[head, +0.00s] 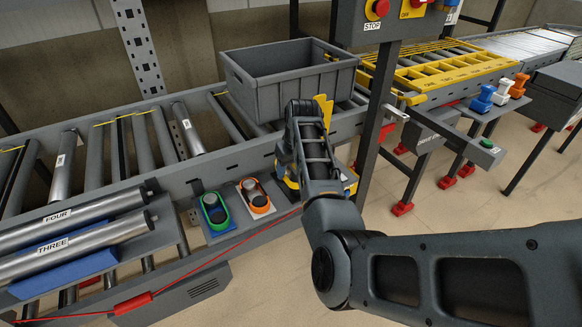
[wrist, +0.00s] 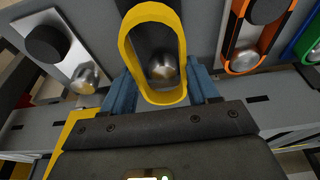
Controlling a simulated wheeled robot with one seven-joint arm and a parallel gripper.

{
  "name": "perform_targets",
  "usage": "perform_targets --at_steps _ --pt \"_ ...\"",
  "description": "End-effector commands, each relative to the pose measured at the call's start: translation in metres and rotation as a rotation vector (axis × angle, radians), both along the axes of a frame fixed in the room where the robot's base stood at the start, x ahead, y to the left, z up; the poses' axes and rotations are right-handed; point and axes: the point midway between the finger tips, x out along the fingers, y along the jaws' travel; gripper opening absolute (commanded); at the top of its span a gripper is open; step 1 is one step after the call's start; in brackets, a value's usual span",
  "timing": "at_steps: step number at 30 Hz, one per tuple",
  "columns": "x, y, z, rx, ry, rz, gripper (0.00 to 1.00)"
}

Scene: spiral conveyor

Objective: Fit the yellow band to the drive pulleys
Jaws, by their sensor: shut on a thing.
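The yellow band (wrist: 124,52) is an upright oval loop in the wrist view, between the two blue fingers of my gripper (wrist: 163,92). The fingers are shut on its lower sides. A round metal knob (wrist: 163,66) shows inside the loop, with a dark area above it. Whether the band touches or rests around this knob, I cannot tell. To its left, a pale plate (wrist: 68,50) carries a black knob (wrist: 43,42) and a metal knob (wrist: 85,78) with no band around them. In the head view my arm hides the band and most of the gripper.
A grey crate (head: 262,87) stands on the rollers behind. A post (head: 377,115) rises right of my arm. Loose rollers (head: 75,222) lie at left.

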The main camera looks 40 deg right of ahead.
Motion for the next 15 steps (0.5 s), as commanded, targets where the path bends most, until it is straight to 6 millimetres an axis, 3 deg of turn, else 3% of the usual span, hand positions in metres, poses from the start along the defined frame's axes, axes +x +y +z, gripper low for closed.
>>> perform_targets --at_steps 15 --pt "0.000 0.000 0.033 0.000 -0.001 0.000 0.23"
